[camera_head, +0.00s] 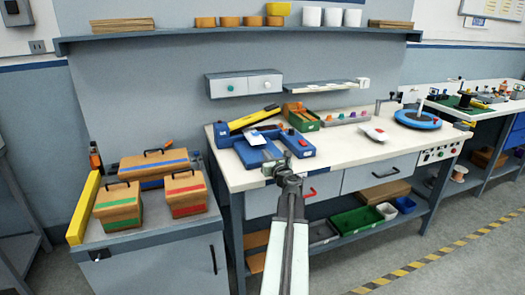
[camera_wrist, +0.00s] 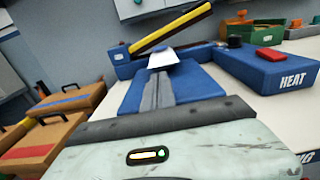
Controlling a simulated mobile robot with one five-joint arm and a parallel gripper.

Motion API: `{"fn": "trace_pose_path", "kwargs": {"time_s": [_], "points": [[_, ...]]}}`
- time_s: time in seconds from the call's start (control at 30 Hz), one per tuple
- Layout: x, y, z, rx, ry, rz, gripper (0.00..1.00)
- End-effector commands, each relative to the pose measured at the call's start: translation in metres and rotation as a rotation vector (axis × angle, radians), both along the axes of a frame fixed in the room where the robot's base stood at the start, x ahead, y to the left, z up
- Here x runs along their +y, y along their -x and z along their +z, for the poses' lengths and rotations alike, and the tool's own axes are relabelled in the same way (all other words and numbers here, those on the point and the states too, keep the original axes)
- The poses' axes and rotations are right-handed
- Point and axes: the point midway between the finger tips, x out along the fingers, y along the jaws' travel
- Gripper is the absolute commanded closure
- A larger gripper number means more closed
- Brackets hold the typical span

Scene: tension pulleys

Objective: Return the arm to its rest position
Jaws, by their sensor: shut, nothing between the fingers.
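My gripper (camera_wrist: 158,82) is shut and empty, its grey fingers pressed together in the middle of the wrist view. In the head view my arm rises from the bottom middle to the front edge of the workbench (camera_head: 356,152), and my gripper (camera_head: 271,151) shows small over the blue device (camera_head: 245,153). The fingers point towards a small white piece (camera_wrist: 178,59) at the back of that blue device. I cannot tell whether the fingertips touch the device or hover above it.
A blue box marked HEAT (camera_wrist: 270,69) stands to the right of the fingers. A yellow-and-black bar (camera_wrist: 172,30) slants up behind. Brown cases (camera_head: 184,193) stand on a cabinet at left. A blue round stand (camera_head: 417,120) is at the right. The floor at lower right is clear.

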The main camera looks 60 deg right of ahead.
Motion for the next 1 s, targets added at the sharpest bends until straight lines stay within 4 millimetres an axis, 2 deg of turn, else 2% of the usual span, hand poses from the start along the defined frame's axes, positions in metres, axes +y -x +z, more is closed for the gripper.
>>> {"fn": "trace_pose_path", "kwargs": {"time_s": [0.03,0.1,0.23,0.4,0.7,0.77,0.87,0.97,1.0], "points": [[0.012,0.014,0.000,0.000,0.000,-0.002,1.00],[0.020,0.026,0.000,0.000,0.000,-0.002,1.00],[0.031,0.041,0.000,0.000,0.000,-0.001,1.00],[0.036,0.046,0.000,0.000,0.000,0.002,1.00],[0.038,0.042,0.000,0.000,0.000,0.009,1.00],[0.047,0.028,0.000,0.000,0.000,0.030,1.00],[0.081,-0.020,0.000,0.000,0.000,0.107,1.00],[0.139,-0.085,0.000,0.000,0.000,0.222,1.00],[0.165,-0.110,0.000,0.003,0.002,0.269,1.00]]}}
